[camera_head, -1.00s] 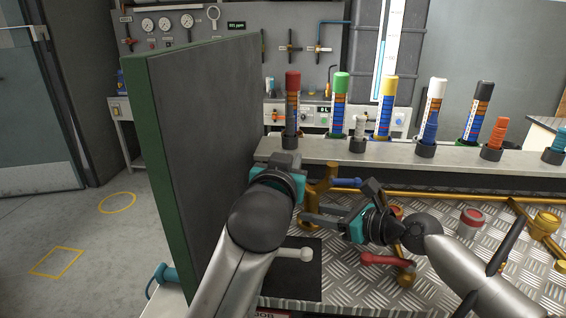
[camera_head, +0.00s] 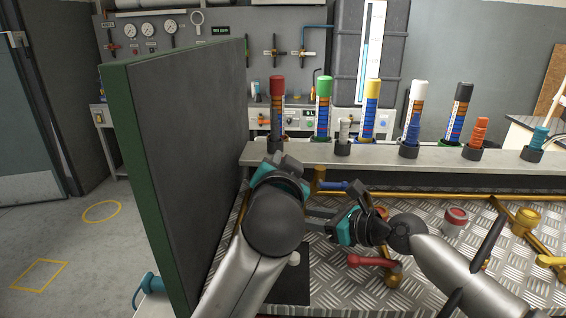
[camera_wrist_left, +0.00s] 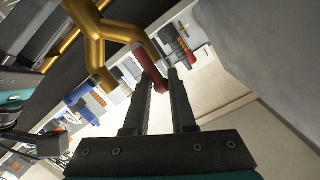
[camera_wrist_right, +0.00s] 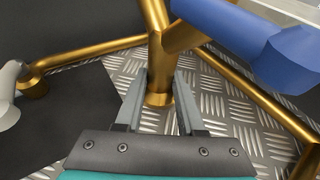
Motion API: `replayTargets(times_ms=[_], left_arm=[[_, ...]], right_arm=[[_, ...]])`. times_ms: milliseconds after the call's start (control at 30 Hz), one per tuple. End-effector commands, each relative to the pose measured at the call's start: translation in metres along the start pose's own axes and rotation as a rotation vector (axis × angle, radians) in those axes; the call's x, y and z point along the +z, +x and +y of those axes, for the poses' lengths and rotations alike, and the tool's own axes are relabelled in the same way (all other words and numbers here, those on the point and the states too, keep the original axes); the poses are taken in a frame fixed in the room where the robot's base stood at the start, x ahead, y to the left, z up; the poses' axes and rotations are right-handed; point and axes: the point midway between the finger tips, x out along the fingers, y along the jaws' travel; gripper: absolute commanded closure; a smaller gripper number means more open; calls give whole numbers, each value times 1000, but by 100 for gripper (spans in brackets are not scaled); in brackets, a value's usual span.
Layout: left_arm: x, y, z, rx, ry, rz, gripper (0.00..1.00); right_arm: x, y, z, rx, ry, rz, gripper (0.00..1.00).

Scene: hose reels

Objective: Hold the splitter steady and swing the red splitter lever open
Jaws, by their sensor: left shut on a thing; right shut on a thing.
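The brass Y-shaped splitter (camera_wrist_left: 97,45) stands upright on the tread-plate deck; in the head view my left gripper hides most of it and only a brass part (camera_head: 320,178) shows. My left gripper (camera_wrist_left: 163,82) is shut on the red splitter lever (camera_wrist_left: 148,68), whose end lies between its fingers. My right gripper (camera_wrist_right: 160,85) is shut on the splitter's brass stem (camera_wrist_right: 156,62), low down near the deck. The splitter's blue lever (camera_wrist_right: 235,35) sticks out to the right; it also shows in the head view (camera_head: 352,187).
A dark upright panel with a green edge (camera_head: 140,170) stands close left of my left arm. Another red handle (camera_head: 370,262) sits on a brass fitting on the deck. Brass pipes run across the deck. A shelf (camera_head: 400,155) with several coloured rods is behind.

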Motion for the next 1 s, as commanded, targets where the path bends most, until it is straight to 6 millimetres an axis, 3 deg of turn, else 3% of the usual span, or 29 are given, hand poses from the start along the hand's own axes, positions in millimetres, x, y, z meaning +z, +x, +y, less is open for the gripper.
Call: replayTargets(times_ms=[233, 267, 500, 833, 1000], left_arm=[[-2, 0, 0, -1, 0, 5, 100], [-2, 0, 0, -1, 0, 5, 74], [-1, 0, 0, 1, -1, 2, 47], [0, -3, 1, 2, -2, 1, 47], [0, -18, 1, 3, -4, 2, 47]], right_arm=[[-3, 0, 0, 1, -2, 8, 93], [-3, 0, 0, 1, -2, 8, 93], [-4, 0, 0, 1, 0, 8, 93], [-4, 0, 1, 2, 1, 7, 93], [-4, 0, 1, 2, 1, 7, 93]])
